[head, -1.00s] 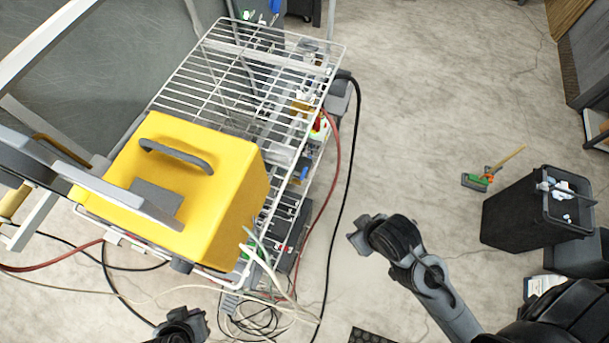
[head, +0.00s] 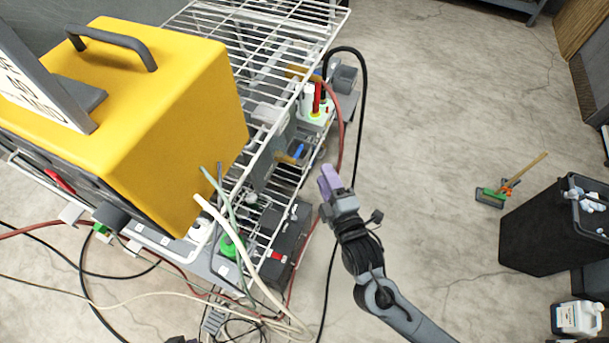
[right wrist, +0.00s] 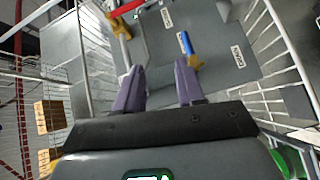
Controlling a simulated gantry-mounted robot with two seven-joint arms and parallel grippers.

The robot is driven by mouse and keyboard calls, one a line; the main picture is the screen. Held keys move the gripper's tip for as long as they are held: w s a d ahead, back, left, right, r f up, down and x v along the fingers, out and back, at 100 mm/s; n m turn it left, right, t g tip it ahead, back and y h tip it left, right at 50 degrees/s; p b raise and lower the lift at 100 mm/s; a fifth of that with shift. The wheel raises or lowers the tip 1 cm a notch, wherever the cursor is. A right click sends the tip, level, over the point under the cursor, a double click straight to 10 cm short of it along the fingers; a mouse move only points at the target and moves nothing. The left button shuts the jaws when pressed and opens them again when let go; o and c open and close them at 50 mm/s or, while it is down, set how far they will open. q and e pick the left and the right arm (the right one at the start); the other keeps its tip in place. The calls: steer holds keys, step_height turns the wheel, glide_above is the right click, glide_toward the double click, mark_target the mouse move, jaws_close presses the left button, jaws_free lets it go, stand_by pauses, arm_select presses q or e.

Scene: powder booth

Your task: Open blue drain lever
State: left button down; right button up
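The blue drain lever (head: 297,151) sits on a grey panel at the right side of the wire-rack cart. In the right wrist view the blue lever (right wrist: 184,42) stands on a brass-coloured valve (right wrist: 194,63), just beyond the fingertips. My right gripper (head: 329,180) is to the right of the lever and nearer the bottom of the head view, apart from it. In the right wrist view its two purple fingers (right wrist: 158,70) are spread with nothing between them. Only a dark sliver at the bottom edge of the head view may be my left gripper; its fingers are hidden.
A yellow box (head: 180,110) with a grey handle stands on the cart. The wire rack (head: 270,30) and a black cable (head: 361,110) lie near my right arm. Loose hoses hang at the cart's front.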

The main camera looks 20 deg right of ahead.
steer(key=t+b, duration=0.2)
steer(key=b, duration=0.8)
glide_toward(299, 149)
steer(key=s+f, duration=0.1)
steer(key=s, duration=0.1)
steer(key=shift+n+y, duration=0.3)
steer(key=shift+n, duration=0.1)
steer(key=w, duration=0.4)
steer(key=w+r+b, duration=0.1)
steer(key=w, duration=0.6)
steer(key=shift+w+d+r, duration=0.3)
steer(key=shift+w+r, duration=0.05)
jaws_close()
